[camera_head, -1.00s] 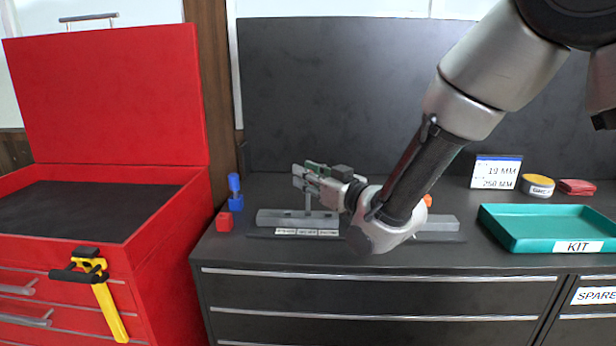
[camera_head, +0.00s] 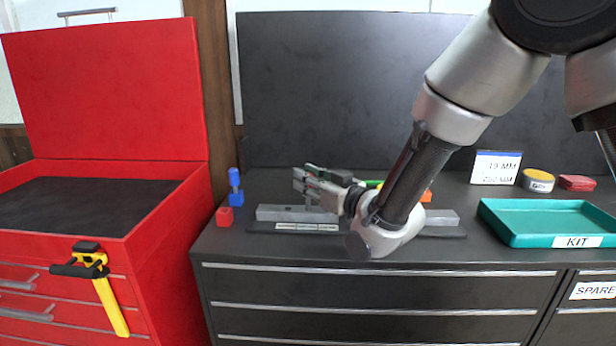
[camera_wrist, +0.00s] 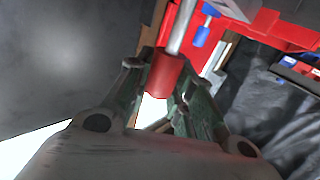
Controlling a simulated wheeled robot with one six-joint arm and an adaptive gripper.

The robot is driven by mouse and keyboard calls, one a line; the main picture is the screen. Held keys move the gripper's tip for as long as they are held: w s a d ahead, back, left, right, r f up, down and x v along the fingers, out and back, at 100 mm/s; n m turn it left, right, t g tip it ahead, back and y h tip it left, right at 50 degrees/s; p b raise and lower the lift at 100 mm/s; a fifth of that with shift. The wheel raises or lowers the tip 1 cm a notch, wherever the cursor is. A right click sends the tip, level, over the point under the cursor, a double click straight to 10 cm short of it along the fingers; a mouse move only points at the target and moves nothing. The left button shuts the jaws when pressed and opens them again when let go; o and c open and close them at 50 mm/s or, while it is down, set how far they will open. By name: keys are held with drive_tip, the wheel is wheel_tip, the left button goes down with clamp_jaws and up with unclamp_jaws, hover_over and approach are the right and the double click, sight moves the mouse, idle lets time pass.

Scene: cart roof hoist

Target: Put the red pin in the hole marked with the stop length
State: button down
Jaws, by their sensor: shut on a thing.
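My gripper (camera_head: 306,181) is over the left part of a long grey bar fixture (camera_head: 275,213) on the dark bench. In the wrist view its green-grey fingers (camera_wrist: 155,98) are shut on the red pin (camera_wrist: 166,74), gripping its red head, with the metal shaft running away from the fingers. In the head view a thin grey shaft shows below the fingers, close to the bar; I cannot tell whether it is in a hole. White labels (camera_head: 307,227) along the bar's front are too small to read. A card (camera_head: 495,167) at the back shows two lengths in MM, blurred.
A blue piece (camera_head: 235,190) and a red block (camera_head: 224,217) stand left of the bar. An orange piece (camera_head: 426,195) is partly behind my arm. An open red tool chest (camera_head: 180,235) stands left.

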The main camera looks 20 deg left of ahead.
drive_tip(key=shift+f, duration=0.9)
drive_tip(key=c, duration=1.2)
unclamp_jaws()
drive_tip(key=shift+o, duration=0.2)
wheel_tip(320, 180, up, 10)
